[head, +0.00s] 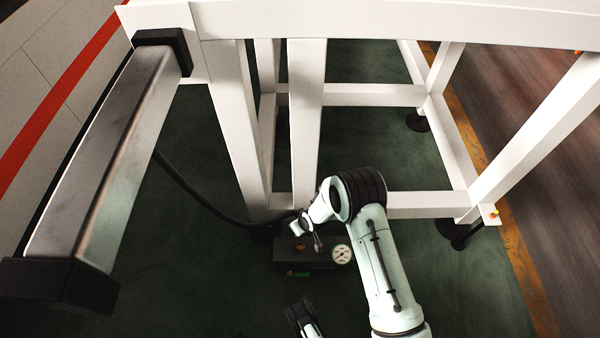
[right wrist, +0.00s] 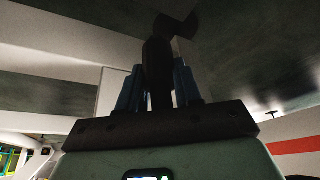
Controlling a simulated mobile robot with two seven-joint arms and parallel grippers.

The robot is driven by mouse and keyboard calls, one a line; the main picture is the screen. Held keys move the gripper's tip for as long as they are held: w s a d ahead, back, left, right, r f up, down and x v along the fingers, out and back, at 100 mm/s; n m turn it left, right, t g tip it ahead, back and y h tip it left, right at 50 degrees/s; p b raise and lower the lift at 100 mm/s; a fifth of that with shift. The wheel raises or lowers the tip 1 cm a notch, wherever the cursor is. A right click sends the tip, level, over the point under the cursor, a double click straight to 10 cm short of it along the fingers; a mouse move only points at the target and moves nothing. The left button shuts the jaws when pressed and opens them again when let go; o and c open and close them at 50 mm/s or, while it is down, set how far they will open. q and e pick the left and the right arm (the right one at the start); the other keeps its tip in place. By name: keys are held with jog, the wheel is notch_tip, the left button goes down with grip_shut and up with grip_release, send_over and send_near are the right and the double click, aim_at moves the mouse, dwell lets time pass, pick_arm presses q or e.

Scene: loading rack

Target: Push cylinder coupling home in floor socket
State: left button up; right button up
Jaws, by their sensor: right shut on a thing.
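A dark floor box (head: 322,266) stands on the green floor beside the white rack leg. It bears a round white gauge (head: 342,254), a small brass-coloured fitting and a green part at its front. My right gripper (head: 303,230) is at the box's upper left. In the right wrist view its blue fingers are shut on a dark coupling (right wrist: 158,75). A black hose (head: 195,192) runs to this spot. The gripper hides the coupling's end, so I cannot tell how deep it sits in the socket. My left gripper (head: 298,316) shows at the bottom edge, apart from the box; its opening is unclear.
The white rack frame (head: 310,95) stands close behind the box, with legs and low crossbars. A large silver bar (head: 110,150) with black end blocks fills the left. Green floor (head: 200,290) is clear left of the box.

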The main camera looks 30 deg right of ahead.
notch_tip(320, 180, down, 10)
jog(key=shift+r, duration=0.15)
dwell(0.8)
jog(key=shift+f, duration=2.75)
dwell(0.9)
jog(key=o, duration=1.1)
jog(key=shift+o, duration=0.2)
jog(key=shift+r, duration=0.1)
pick_arm(q)
jog(key=w+d+r+t+p, duration=0.1)
jog(key=w+r+t+p, duration=0.3)
jog(key=w+r, duration=0.3)
jog(key=w+p, duration=0.1)
jog(key=w, duration=0.3)
jog(key=shift+d+r+m+p, duration=0.2)
jog(key=shift+r+m+p, duration=0.1)
jog(key=shift+m, duration=0.1)
pick_arm(e)
jog(key=v, duration=1.3)
jog(key=shift+r, duration=0.15)
pick_arm(q)
jog(key=shift+f, duration=0.1)
